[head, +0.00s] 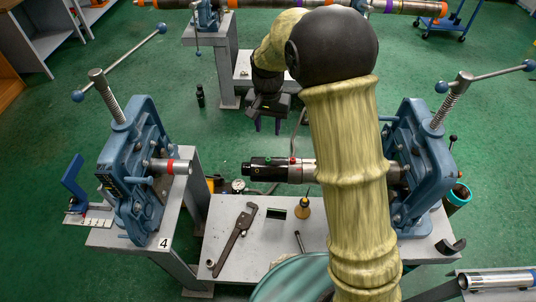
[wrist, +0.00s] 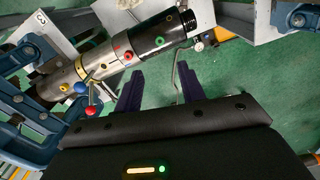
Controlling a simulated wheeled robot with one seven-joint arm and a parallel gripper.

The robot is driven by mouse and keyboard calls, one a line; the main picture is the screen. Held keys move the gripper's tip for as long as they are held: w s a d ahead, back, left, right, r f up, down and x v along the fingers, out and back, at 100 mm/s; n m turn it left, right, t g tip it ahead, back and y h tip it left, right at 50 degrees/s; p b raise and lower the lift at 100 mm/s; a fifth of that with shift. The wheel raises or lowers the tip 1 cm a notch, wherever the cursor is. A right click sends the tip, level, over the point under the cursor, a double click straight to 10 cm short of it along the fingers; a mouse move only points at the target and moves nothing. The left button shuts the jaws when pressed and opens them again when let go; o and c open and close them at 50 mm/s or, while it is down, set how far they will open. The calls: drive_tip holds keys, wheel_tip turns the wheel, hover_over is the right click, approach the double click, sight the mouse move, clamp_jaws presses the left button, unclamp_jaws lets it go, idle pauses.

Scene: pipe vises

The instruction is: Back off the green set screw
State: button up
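The green set screw (wrist: 160,41) is a small round head on the black section of a pipe tool (wrist: 130,50) in the wrist view. A red screw (wrist: 128,55) sits beside it on the same tool, and a yellow one (wrist: 169,17) is near the black end. In the head view the tool (head: 285,171) lies horizontally, its right part hidden behind my arm. My gripper (wrist: 158,88) is open and empty, with its two purple fingers apart. The fingers are clear of the screw. My gripper also shows in the head view (head: 267,124), beyond the tool.
A left blue vise (head: 130,170) and a right blue vise (head: 420,165) flank the tool. A pipe wrench (head: 234,235), a small green-topped block (head: 276,212) and a brush-like item (head: 303,205) lie on the low bench (head: 265,265). Green floor lies behind.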

sight(268, 159)
wheel_tip(268, 159, down, 14)
drive_tip(key=p, duration=0.3)
drive_tip(key=shift+r, duration=0.1)
clamp_jaws()
